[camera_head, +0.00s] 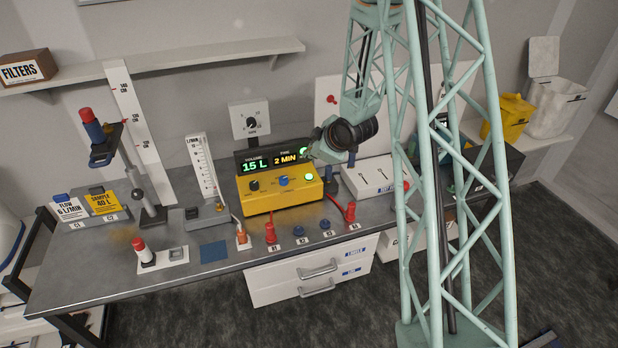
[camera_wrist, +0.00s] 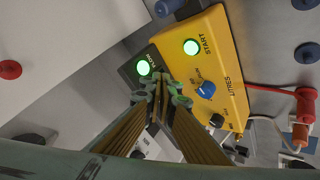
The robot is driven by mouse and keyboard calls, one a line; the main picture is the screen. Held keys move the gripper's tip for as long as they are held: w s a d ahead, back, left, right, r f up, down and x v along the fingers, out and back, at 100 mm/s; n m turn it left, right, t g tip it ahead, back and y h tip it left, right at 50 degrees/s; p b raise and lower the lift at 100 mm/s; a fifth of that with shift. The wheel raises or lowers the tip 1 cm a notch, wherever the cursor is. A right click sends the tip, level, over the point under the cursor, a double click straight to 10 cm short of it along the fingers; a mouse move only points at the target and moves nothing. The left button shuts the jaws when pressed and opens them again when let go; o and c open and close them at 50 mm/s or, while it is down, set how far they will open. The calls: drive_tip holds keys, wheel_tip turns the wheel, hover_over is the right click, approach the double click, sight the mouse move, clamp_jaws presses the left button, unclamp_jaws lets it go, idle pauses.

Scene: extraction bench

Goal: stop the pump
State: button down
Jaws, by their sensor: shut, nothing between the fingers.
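The yellow pump box (camera_head: 275,194) stands on the bench. Its dark display (camera_head: 256,163) reads 15 L and 2 MIN in the head view. A round button marked START (camera_wrist: 191,47) glows green on the box; it also shows in the head view (camera_head: 308,177). A second green light marked FLOW (camera_wrist: 143,67) glows on the dark panel. A blue knob (camera_wrist: 205,90) and a black knob (camera_wrist: 217,121) sit beside the START button. My gripper (camera_wrist: 161,82) is shut and empty, appearing just beside the FLOW light.
A red plug (camera_head: 271,232) and a red hose (camera_head: 340,208) lie by the box's front, with several blue sockets (camera_head: 298,231). A flow tube (camera_head: 203,170) stands to the left. A white box (camera_head: 369,180) stands to the right.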

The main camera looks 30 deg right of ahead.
hover_over(309, 177)
wheel_tip(309, 177, down, 4)
drive_tip(key=shift+w+f+b, duration=0.1)
drive_tip(key=shift+w+b, duration=0.05)
drive_tip(key=shift+b, duration=0.3)
drive_tip(key=shift+f+b, duration=1.15)
drive_tip(key=shift+b, duration=0.15)
drive_tip(key=shift+f+b, duration=0.9)
drive_tip(key=shift+b, duration=0.45)
idle(1.8)
drive_tip(key=shift+r, duration=0.15)
idle(0.3)
drive_tip(key=shift+r, duration=0.7)
drive_tip(key=shift+r, duration=0.1)
drive_tip(key=shift+r+p, duration=1.25)
drive_tip(key=shift+r, duration=1.2)
